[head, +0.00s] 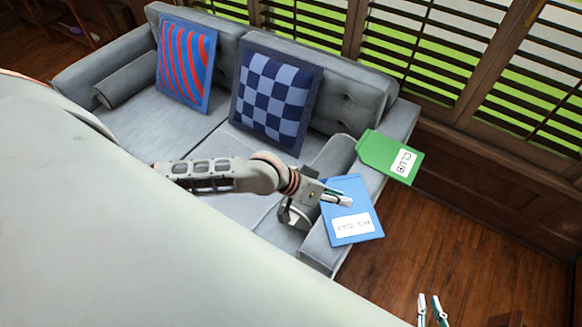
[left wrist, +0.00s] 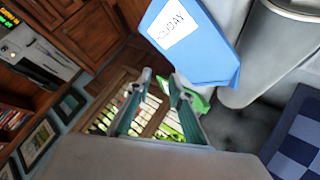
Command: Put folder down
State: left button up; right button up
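A blue folder (head: 358,195) labelled HOLIDAY lies on the right armrest of the grey sofa (head: 200,130), partly overhanging its outer side. It also shows at the top of the left wrist view (left wrist: 200,50). A green folder (head: 378,155) labelled CLUB lies farther back on the armrest, partly hidden by my fingers in the left wrist view (left wrist: 197,103). My left gripper (head: 343,200) is over the blue folder's left part in the head view. Its fingers (left wrist: 160,75) are apart with nothing between them. My right gripper (head: 431,298) is open and empty at the bottom edge.
A red-and-blue striped cushion (head: 186,62) and a blue checked cushion (head: 273,97) lean on the sofa back. Shuttered windows (head: 440,50) stand behind. The wooden floor (head: 470,240) right of the sofa is clear.

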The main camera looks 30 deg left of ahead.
pick_arm(q)
jog(key=s+a+f+t+y, duration=0.2)
jog(key=s+a+f, duration=0.1)
jog(key=s, duration=0.3)
jog(key=s+a+f+m+t+y, duration=0.1)
jog(key=s+a+f+t+y, duration=0.1)
jog(key=s+a, duration=0.3)
jog(key=shift+s+f+y, duration=0.4)
jog(key=shift+s+f, duration=0.2)
jog(key=shift+f, duration=0.3)
pick_arm(e)
grip_shut()
jog(key=shift+d, duration=0.15)
